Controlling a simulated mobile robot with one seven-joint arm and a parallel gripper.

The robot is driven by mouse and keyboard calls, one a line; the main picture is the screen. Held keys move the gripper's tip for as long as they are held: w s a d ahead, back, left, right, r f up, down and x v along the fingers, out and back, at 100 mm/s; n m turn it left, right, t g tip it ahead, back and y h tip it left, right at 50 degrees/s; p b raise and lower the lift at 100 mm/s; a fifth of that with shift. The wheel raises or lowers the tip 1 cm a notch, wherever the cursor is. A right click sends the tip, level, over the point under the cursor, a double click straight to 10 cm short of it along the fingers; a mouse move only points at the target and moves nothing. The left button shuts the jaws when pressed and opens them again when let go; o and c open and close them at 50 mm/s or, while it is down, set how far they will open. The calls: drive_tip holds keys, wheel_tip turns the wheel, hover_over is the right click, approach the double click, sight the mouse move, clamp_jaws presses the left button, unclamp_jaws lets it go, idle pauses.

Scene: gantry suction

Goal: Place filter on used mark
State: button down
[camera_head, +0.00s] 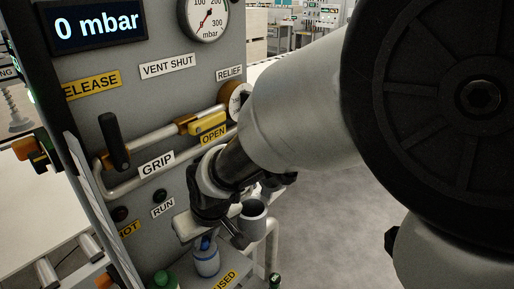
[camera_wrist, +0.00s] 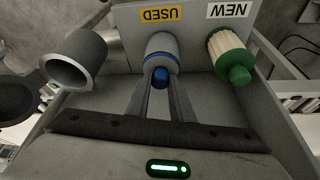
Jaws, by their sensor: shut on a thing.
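The filter (camera_wrist: 162,47), a pale grey cylinder with blue bands and a blue knob, is between the fingers of my gripper (camera_wrist: 160,82), which is shut on its knob. In the head view the blue-knobbed filter (camera_head: 207,262) is upright below my gripper (camera_head: 214,234). The yellow USED mark (camera_wrist: 162,14) is on the shelf edge, in line with the filter. It also shows in the head view (camera_head: 225,281). I cannot tell whether the filter's base touches the shelf.
A green-capped pleated filter (camera_wrist: 232,57) stands beside it by the white NEW mark (camera_wrist: 229,10). An open grey cup (camera_wrist: 76,58) is on the other side, close to my gripper. The grey panel (camera_head: 150,105) has a GRIP lever (camera_head: 113,140) and pipes close to my arm.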

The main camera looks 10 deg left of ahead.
drive_tip(key=shift+f, duration=0.1)
drive_tip(key=c, duration=1.6)
unclamp_jaws()
drive_tip(key=shift+o, duration=0.2)
